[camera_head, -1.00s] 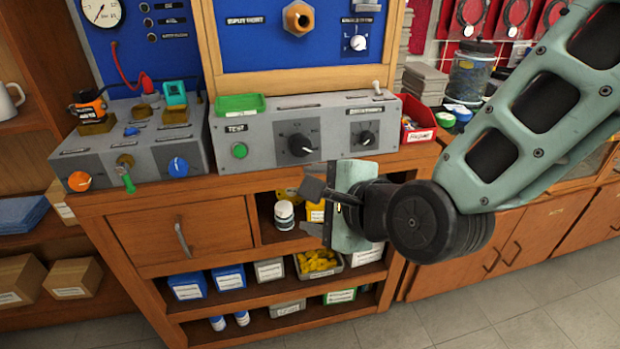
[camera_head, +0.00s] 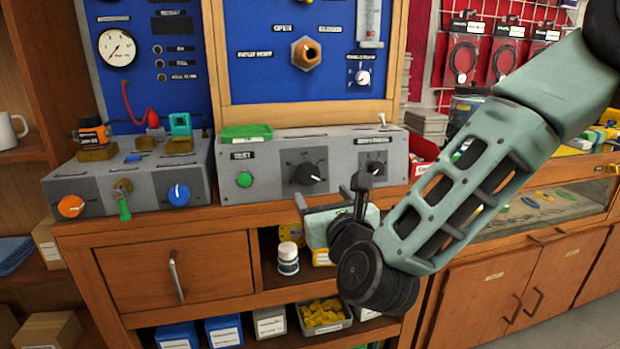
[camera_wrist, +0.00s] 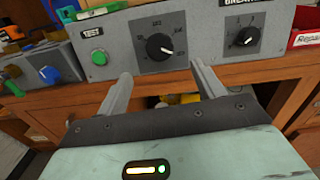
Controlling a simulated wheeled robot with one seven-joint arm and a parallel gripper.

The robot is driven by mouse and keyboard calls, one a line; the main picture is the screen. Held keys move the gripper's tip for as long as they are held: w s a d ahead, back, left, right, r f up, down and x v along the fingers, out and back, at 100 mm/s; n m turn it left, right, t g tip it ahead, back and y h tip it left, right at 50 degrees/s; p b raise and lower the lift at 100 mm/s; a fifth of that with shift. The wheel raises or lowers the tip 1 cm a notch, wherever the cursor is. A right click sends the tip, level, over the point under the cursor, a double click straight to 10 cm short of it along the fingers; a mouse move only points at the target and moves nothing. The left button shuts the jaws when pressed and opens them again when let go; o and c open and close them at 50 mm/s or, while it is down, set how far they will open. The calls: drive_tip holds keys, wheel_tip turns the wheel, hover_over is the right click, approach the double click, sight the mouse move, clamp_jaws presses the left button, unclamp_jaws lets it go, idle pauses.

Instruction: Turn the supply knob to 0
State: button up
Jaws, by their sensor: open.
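A grey control box (camera_head: 268,180) stands on the wooden bench. It carries a large black knob (camera_head: 308,174) with a marked scale, a green TEST button (camera_head: 244,179) and a smaller black knob (camera_head: 375,168) at right. No label that I can read says supply. In the wrist view, the large knob (camera_wrist: 158,46) lies ahead, between the lines of the fingers, its pale mark toward lower right; the smaller knob (camera_wrist: 246,37) is beyond the right finger. My gripper (camera_head: 331,196) is open and empty, in front of and below the box, apart from both knobs. It partly covers the smaller knob's lower area.
A second grey box (camera_head: 130,190) at left has an orange knob, a green lever and a blue knob. A green tray (camera_head: 246,132) sits on the middle box.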

sight(310, 178)
drive_tip(key=x, duration=1)
drive_tip(key=c, duration=1)
